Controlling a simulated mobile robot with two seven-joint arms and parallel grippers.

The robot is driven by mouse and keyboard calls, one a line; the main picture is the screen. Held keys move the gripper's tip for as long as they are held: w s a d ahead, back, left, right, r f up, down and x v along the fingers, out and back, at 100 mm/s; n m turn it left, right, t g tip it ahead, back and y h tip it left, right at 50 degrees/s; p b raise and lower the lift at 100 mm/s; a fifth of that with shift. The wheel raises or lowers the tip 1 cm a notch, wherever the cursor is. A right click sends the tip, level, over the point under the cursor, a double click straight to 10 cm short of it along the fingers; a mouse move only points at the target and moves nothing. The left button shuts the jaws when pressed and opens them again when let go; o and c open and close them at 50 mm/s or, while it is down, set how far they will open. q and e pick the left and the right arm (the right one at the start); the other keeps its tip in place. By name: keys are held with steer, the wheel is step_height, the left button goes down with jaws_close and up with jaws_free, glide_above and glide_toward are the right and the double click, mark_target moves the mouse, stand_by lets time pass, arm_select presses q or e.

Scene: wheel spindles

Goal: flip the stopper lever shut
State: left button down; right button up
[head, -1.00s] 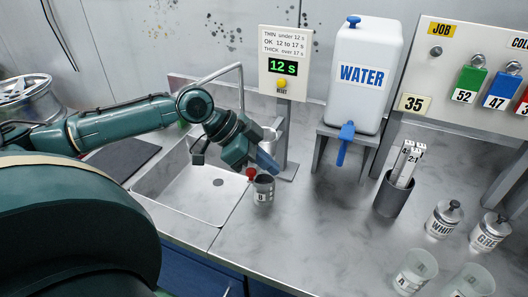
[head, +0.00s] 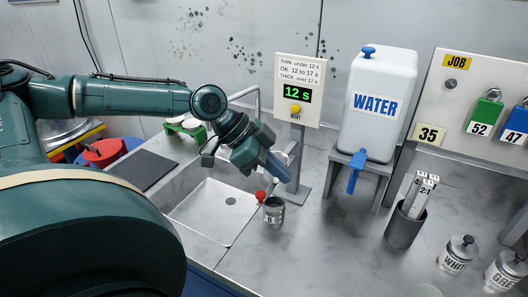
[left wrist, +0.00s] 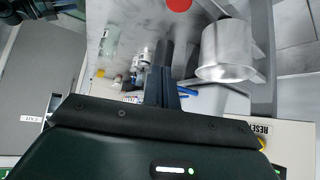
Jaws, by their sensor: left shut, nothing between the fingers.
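A small red knob (head: 260,196), which looks like the end of the stopper lever, shows just left of the dark cup marked B (head: 273,214). The lever's arm cannot be made out. A red disc (left wrist: 178,4) is cut by the top edge of the left wrist view. A metal cup (left wrist: 228,50) beside the timer stand is mostly hidden by my gripper in the head view. My left gripper (head: 283,174) is shut and empty, above and right of the red knob and apart from it. Its dark fingers (left wrist: 160,85) are together. My right gripper is not in view.
The timer panel (head: 299,92) reads 12 s and stands behind my left gripper. The sink (head: 212,208) lies left of cup B. A water tank (head: 378,105) with a blue tap stands right. The counter between cup B and the dark holder (head: 403,226) is clear.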

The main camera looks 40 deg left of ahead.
arm_select(q)
steer(key=v, duration=0.4)
steer(key=shift+w+a+r, duration=0.15)
steer(key=shift+a+r, duration=0.1)
steer(key=shift+a, duration=0.1)
stand_by(0.7)
